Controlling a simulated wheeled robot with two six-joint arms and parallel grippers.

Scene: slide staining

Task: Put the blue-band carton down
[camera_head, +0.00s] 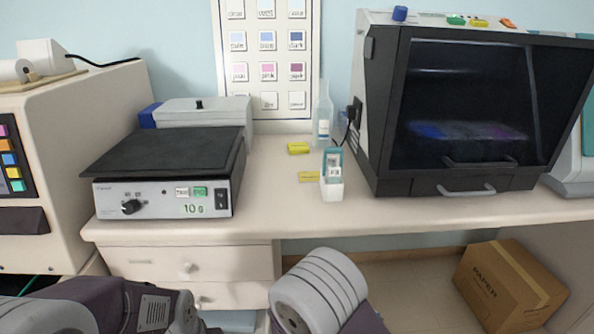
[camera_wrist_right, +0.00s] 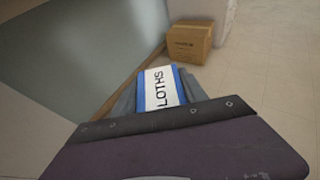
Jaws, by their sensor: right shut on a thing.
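The blue-band carton (camera_wrist_right: 162,88), white with blue edges and black lettering ending in "LOTHS", is in the right wrist view. My right gripper (camera_wrist_right: 160,86) is shut on it, with a grey finger on each side. The carton's lower part is hidden behind the gripper body. Beyond the carton I see floor and a skirting edge. In the head view neither the carton nor the right gripper shows, only arm links along the bottom edge. My left gripper is out of view.
The bench (camera_head: 275,210) holds a black-topped device (camera_head: 165,160), a small white holder (camera_head: 331,189), a clear bottle (camera_head: 323,118), yellow pieces (camera_head: 298,148) and a dark-fronted cabinet (camera_head: 460,115). Clear bench lies in front of the holder. A cardboard box (camera_head: 508,285) stands on the floor at right.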

